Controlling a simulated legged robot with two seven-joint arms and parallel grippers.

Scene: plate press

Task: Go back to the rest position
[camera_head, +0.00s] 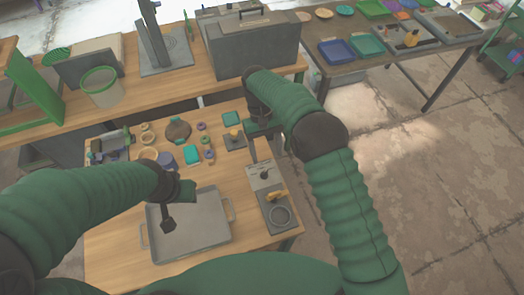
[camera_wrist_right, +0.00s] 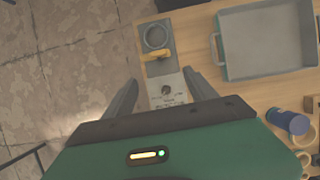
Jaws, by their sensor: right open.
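My right gripper (camera_head: 262,148) hangs above the right side of the wooden table (camera_head: 120,240). In the head view the device (camera_head: 278,215) is at the table's right edge, below the right gripper. My left gripper (camera_head: 169,218) is over the grey tray (camera_head: 215,230); its fingers are too unclear to read.
Several small coloured pieces and a blue cup (camera_head: 167,161) lie on the table behind the tray. A large grey box (camera_head: 255,45) and a green-rimmed bin (camera_head: 101,88) stand on the rear bench. A side table with trays (camera_head: 337,50) is at upper right. Bare floor (camera_head: 440,160) lies right.

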